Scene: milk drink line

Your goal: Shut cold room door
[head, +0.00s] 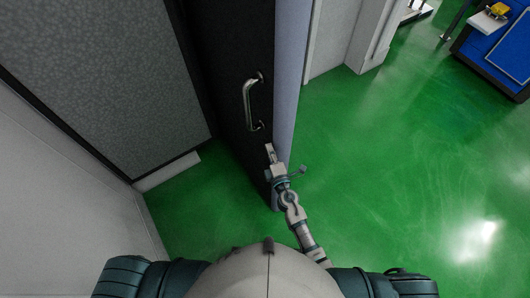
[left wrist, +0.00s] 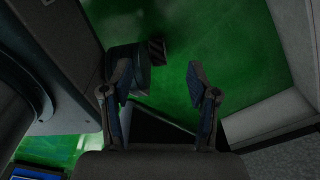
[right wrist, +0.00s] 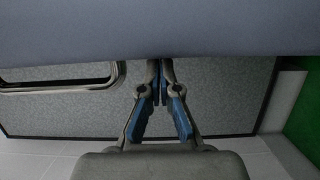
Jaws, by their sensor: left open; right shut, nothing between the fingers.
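The cold room door (head: 235,60) stands open, a dark panel with a pale blue-grey edge (head: 289,70). Its curved metal handle (head: 248,103) is on the dark face. My right gripper (head: 269,153) is shut and empty, just below the handle by the door's edge. In the right wrist view, the fingertips (right wrist: 160,64) reach up to a pale blue-grey band (right wrist: 160,30), which looks like the door's edge; I cannot tell if they touch. A metal bar (right wrist: 100,82) like the handle shows at left there. My left gripper (left wrist: 157,85) is open and empty above green floor, outside the head view.
A grey speckled wall panel (head: 110,75) with a dark frame and a white wall (head: 60,200) stand at the left. Open green floor (head: 410,170) lies to the right. A blue unit (head: 505,55) with a yellow object (head: 498,9) stands at the far right.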

